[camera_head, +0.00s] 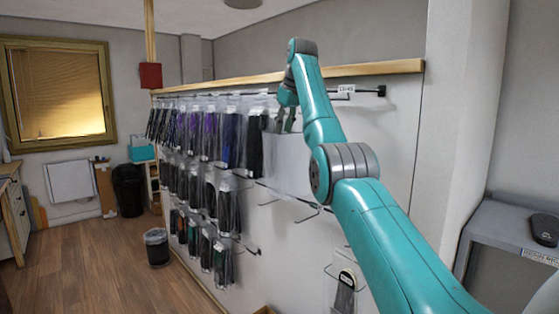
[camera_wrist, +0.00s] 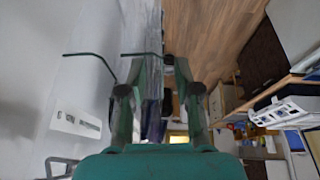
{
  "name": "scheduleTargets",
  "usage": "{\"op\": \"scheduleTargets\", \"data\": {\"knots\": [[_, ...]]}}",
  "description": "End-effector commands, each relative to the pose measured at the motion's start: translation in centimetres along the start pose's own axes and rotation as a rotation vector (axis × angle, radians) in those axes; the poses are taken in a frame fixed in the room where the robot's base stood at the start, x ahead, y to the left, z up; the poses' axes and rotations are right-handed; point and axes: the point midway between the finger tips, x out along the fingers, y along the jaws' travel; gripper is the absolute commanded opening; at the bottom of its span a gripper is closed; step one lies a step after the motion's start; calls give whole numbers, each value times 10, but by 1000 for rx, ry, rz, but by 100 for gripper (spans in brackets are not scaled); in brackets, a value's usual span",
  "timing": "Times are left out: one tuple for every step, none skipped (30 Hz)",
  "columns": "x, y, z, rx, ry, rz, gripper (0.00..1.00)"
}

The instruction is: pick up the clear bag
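A clear bag (camera_head: 290,165) seems to hang below my gripper on the upper rail, pale and see-through against the white board. Its outline is hard to make out. My gripper (camera_head: 285,127) points down at the near end of the upper row of bags. In the wrist view my gripper (camera_wrist: 160,68) has its two fingers apart, with a gap between them. Translucent bag material (camera_wrist: 155,28) shows beyond and between the fingertips. I cannot tell whether either finger touches it.
Packaged dark insoles (camera_head: 228,140) hang in several rows on the display wall (camera_head: 385,130). Bare hooks (camera_head: 308,215) stick out to the right. A hook rod (camera_head: 365,92) with a tag is close to my arm. A bin (camera_head: 157,247) stands on the open wood floor.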

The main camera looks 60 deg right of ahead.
Motion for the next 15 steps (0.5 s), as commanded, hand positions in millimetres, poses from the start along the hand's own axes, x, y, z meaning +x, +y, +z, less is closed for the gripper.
{"op": "scheduleTargets", "data": {"knots": [[2,0,0,0,0,0,32],[3,0,0,0,0,0,32],[5,0,0,0,0,0,32],[7,0,0,0,0,0,32],[10,0,0,0,-1,0,32],[14,0,0,0,-1,-1,32],[18,0,0,0,-1,-1,32],[22,0,0,0,-1,-1,32],[28,0,0,0,-1,-1,32],[32,0,0,0,0,0,32],[37,0,0,0,0,0,32],[43,0,0,0,-1,-1,32],[47,0,0,0,-1,-1,32],[50,0,0,0,-1,0,32],[53,0,0,0,0,0,32]]}}
